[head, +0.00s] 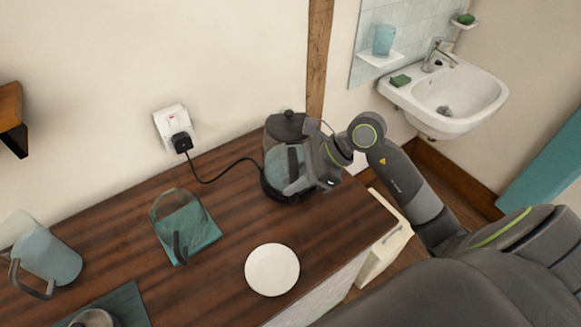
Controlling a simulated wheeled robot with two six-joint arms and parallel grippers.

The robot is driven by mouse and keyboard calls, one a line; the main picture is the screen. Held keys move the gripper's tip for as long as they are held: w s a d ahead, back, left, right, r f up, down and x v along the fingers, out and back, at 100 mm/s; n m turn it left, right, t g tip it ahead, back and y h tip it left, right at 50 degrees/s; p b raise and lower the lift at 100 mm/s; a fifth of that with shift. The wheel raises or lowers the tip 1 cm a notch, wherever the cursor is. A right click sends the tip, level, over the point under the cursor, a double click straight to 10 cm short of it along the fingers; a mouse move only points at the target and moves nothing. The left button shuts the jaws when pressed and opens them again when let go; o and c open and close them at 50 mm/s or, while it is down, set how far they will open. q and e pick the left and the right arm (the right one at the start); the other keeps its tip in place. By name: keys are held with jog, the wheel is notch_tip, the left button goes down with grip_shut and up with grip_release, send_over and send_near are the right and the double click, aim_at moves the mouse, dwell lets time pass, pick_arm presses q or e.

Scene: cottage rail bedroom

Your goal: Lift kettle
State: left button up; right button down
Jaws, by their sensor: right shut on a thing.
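The kettle (281,134) is a glass-sided one with a dark lid and dark base. It stands upright at the back right of the dark wooden counter (215,240). A black cord (217,180) runs from its base to a wall socket (171,122). My right gripper (300,168) reaches in from the right and is shut on the kettle, at the handle side. The gripper and arm hide part of the kettle's right side. I cannot tell any gap under the kettle. My left gripper is not in view.
A glass jug (181,218) stands on a teal mat, with a white plate (272,270) near the front edge. A blue mug (52,254) and a dark tray (128,302) are at the left. A washbasin (455,97) is on the wall at the right.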

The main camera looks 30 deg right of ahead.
jog(key=shift+w+r, duration=0.1)
jog(key=shift+r, duration=0.2)
